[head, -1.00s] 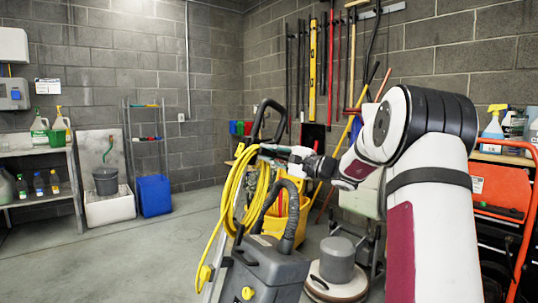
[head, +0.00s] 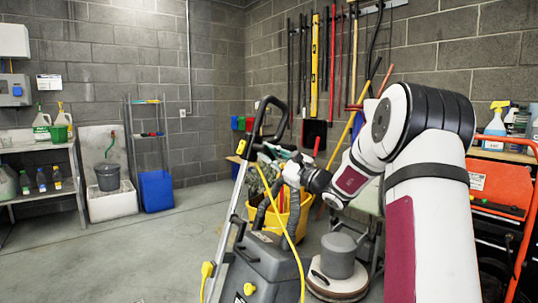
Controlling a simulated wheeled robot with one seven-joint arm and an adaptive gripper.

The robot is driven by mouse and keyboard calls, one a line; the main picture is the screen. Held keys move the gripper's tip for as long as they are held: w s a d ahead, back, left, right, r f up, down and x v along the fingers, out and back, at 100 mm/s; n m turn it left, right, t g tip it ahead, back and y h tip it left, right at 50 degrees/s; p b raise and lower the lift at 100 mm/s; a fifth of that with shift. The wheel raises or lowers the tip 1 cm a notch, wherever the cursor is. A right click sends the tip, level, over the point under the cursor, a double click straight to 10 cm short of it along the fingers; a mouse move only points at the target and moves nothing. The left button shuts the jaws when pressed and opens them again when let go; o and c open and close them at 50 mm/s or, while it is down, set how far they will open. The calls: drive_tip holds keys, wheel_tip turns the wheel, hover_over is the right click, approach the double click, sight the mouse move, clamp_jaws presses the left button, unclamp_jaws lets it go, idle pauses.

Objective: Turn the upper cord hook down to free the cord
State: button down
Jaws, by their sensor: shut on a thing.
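The grey floor-cleaning machine (head: 268,268) stands at the lower centre, with a black looped handle (head: 262,112) on a sloping metal post (head: 232,210). My gripper (head: 270,152) is at the upper part of this post, just below the loop. It is shut on what appears to be the upper cord hook, which the fingers hide; its exact angle cannot be told. A single strand of yellow cord (head: 283,220) runs from near the gripper down across the machine body. No coil hangs on the post.
A yellow mop bucket (head: 290,215) and a round floor polisher (head: 338,268) stand behind and right of the machine. An orange cart (head: 505,185) is at the far right. Shelves (head: 38,150) and a blue bin (head: 155,193) are at the left. The floor left of the machine is open.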

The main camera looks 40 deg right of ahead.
drive_tip(key=shift+f, duration=0.3)
drive_tip(key=c, duration=1.5)
unclamp_jaws()
drive_tip(key=shift+r, duration=0.1)
drive_tip(key=v, duration=1.2)
